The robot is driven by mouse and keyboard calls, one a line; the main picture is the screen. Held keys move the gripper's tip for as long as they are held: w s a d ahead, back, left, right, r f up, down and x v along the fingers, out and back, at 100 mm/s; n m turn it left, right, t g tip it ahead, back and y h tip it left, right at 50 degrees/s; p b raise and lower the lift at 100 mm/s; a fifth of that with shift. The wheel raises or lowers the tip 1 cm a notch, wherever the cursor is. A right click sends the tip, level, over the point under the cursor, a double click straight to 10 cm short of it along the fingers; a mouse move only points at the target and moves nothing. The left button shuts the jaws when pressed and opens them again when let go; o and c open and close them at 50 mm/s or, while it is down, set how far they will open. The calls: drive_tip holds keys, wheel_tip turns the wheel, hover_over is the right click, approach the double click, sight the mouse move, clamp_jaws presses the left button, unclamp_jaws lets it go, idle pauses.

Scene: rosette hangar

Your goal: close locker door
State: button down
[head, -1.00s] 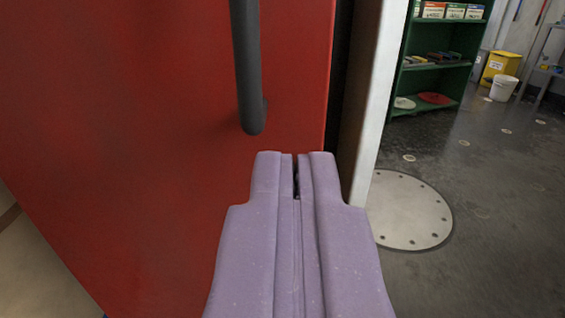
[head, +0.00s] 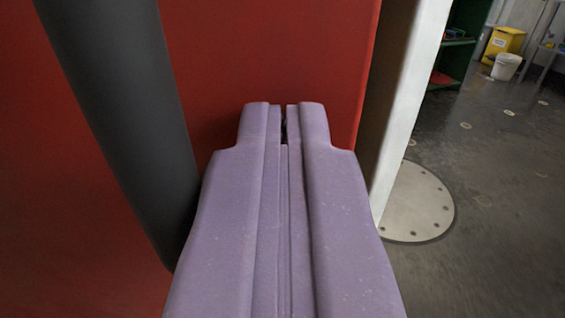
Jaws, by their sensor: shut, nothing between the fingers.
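The red locker door (head: 275,60) fills the left and middle of the head view. Its dark grey vertical bar handle (head: 125,110) stands large and close at the left. My purple gripper (head: 284,108) is shut and empty, in front of the door and just right of the handle. Its tips overlap the door's lower right area in the picture; I cannot tell whether they touch it. The pale edge of the locker frame (head: 408,100) runs down right of the door. A dark strip shows between door and frame higher up. The door's lower part is hidden behind my gripper.
A round bolted floor plate (head: 420,205) lies right of the locker frame. A green shelf (head: 455,60), a yellow bin (head: 502,44) and a white bucket (head: 505,66) stand at the back right. The dark floor (head: 490,180) on the right is open.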

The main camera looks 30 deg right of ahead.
drive_tip(key=w+d+n+t+y, duration=0.1)
drive_tip(key=w+d+n+y, duration=0.2)
drive_tip(key=w, duration=0.7)
drive_tip(key=shift+w+d+r+n+t+y+p, duration=0.2)
drive_tip(key=shift+w+d+n+t+y+p, duration=0.15)
drive_tip(key=shift+d+y, duration=0.75)
drive_tip(key=shift+w+a, duration=0.1)
drive_tip(key=shift+a, duration=0.05)
